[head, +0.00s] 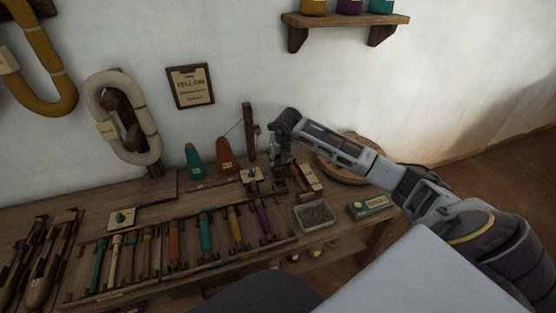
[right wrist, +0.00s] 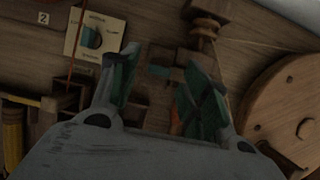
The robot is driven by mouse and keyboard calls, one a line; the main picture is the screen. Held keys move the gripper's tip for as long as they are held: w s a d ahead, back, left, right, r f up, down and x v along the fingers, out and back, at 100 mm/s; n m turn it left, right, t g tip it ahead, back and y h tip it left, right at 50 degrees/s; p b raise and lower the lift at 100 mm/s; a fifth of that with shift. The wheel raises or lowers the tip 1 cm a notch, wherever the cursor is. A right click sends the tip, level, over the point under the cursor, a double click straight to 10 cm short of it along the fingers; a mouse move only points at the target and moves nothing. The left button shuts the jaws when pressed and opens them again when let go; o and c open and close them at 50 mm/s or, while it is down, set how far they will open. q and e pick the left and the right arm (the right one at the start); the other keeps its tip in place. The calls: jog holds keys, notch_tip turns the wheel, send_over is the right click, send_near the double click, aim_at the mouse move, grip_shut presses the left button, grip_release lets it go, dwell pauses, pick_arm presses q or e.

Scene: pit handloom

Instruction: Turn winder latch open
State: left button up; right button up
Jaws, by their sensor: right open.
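A pale plate with a dark knob (head: 251,175) lies on the bench beside the winder's upright post (head: 248,130). In the right wrist view, a plate with a round teal-grey knob (right wrist: 93,37) shows at the upper left, near a tag marked 2. My right gripper (head: 279,158) points down over the bench, right of the plate. In the right wrist view its fingers (right wrist: 160,62) are apart, with nothing held. My left gripper is not in view.
Teal and orange cones (head: 225,156) stand left of the post. A round wooden disc (head: 343,168) lies right of my gripper, below my forearm. A grey tray (head: 314,215) and a green box (head: 370,207) sit near the front edge. A rack of coloured bobbins (head: 205,232) fills the bench front.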

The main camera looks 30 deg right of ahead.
jog(key=shift+w+f, duration=0.25)
jog(key=shift+f, duration=0.45)
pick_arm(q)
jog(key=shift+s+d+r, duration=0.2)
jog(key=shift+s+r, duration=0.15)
pick_arm(e)
jog(key=shift+w+d+f, duration=0.1)
jog(key=shift+f, duration=0.1)
jog(key=c, duration=1)
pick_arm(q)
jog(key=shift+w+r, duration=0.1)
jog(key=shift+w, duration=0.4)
